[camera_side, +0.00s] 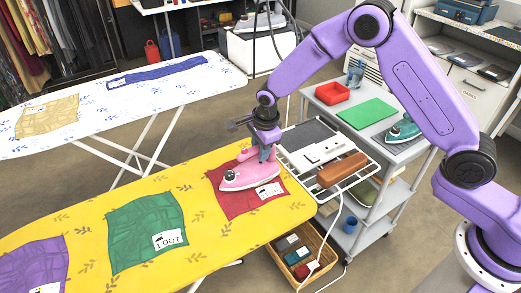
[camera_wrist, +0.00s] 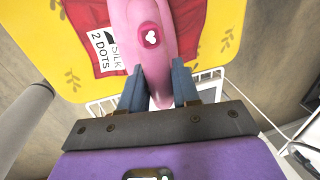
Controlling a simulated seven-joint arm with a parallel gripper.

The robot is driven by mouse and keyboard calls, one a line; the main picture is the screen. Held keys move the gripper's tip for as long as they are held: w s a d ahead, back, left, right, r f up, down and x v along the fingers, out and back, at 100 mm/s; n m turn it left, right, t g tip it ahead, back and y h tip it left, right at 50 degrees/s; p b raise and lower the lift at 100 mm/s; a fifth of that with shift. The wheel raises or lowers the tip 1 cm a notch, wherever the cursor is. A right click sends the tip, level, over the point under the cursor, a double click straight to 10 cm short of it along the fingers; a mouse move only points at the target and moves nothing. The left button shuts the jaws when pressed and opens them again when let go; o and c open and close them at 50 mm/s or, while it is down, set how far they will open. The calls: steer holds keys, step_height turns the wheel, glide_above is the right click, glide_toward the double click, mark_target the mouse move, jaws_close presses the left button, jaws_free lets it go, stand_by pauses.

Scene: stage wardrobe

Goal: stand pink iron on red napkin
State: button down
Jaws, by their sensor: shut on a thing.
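The pink iron (camera_side: 243,177) is at the red napkin (camera_side: 226,203), near the right end of the yellow ironing board. Its sole faces down, and its nose points left in the side view. I cannot tell whether it touches the cloth or hangs just above it. My gripper (camera_side: 266,152) is shut on the iron's handle from above. In the wrist view the pink iron (camera_wrist: 158,38) runs between the two fingers of my gripper (camera_wrist: 158,84). The red napkin (camera_wrist: 82,28) shows there with a white label reading "SILK 2 DOTS". The iron hides part of the napkin.
A green cloth (camera_side: 140,228) and a purple cloth (camera_side: 35,268) lie further left on the yellow board (camera_side: 82,222). A white rack (camera_side: 315,145) with a brown block adjoins its right end. A grey cart (camera_side: 395,150) stands behind. A basket (camera_side: 300,262) sits below.

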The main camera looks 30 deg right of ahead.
steer(key=shift+f, duration=0.35)
steer(key=shift+f, duration=0.4)
steer(key=shift+s+f, duration=0.15)
steer(key=shift+f, duration=0.2)
steer(key=c, duration=0.8)
jaws_free()
steer(key=shift+r, duration=0.2)
step_height(320, 180, up, 13)
steer(key=s, duration=0.2)
